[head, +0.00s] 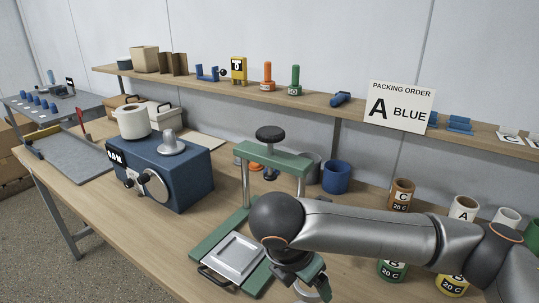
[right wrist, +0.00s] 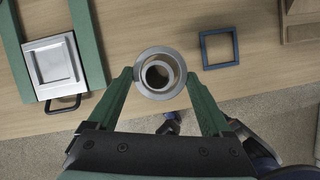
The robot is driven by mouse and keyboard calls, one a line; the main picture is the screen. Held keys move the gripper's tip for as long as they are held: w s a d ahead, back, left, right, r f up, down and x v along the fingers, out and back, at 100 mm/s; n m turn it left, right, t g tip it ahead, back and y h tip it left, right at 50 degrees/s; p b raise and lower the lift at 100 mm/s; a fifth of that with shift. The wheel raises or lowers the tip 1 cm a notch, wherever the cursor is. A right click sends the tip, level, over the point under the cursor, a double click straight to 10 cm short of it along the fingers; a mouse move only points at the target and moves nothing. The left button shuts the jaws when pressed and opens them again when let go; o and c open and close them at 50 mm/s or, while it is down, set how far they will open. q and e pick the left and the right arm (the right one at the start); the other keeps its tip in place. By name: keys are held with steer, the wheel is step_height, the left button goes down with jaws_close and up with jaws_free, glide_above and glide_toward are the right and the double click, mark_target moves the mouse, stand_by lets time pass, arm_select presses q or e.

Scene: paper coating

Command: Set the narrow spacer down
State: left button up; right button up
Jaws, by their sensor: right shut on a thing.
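My right gripper (head: 312,284) is over the front of the table, beside the green press (head: 272,156). In the right wrist view its green fingers (right wrist: 158,78) are shut on a pale grey round ring (right wrist: 142,82), apparently the narrow spacer. One finger presses on each side of the ring. A smaller, darker round opening shows inside it. In the head view the ring (head: 319,293) is partly hidden by the gripper and the picture edge. I cannot tell whether it touches the table. My left gripper is not in view.
The press base holds a silver square plate (head: 236,257) with a black handle. A blue square frame (right wrist: 203,50) lies right of the ring in the wrist view. Several labelled cans, including one marked C (head: 401,193), stand around my arm. Bare wood lies between press and frame.

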steer(key=s+d+m+g+y, duration=0.1)
steer(key=d+m, duration=0.3)
steer(key=m, duration=0.4)
steer(key=s+d+m+g+y+p, duration=0.1)
steer(key=d+m+g, duration=0.3)
steer(key=m, duration=0.5)
steer(key=s+d+m+g+y+p, duration=0.1)
steer(key=d+m, duration=0.3)
steer(key=m, duration=0.5)
steer(key=shift+s+f+g, duration=0.3)
steer(key=shift+s+g, duration=0.4)
steer(key=shift+s, duration=0.15)
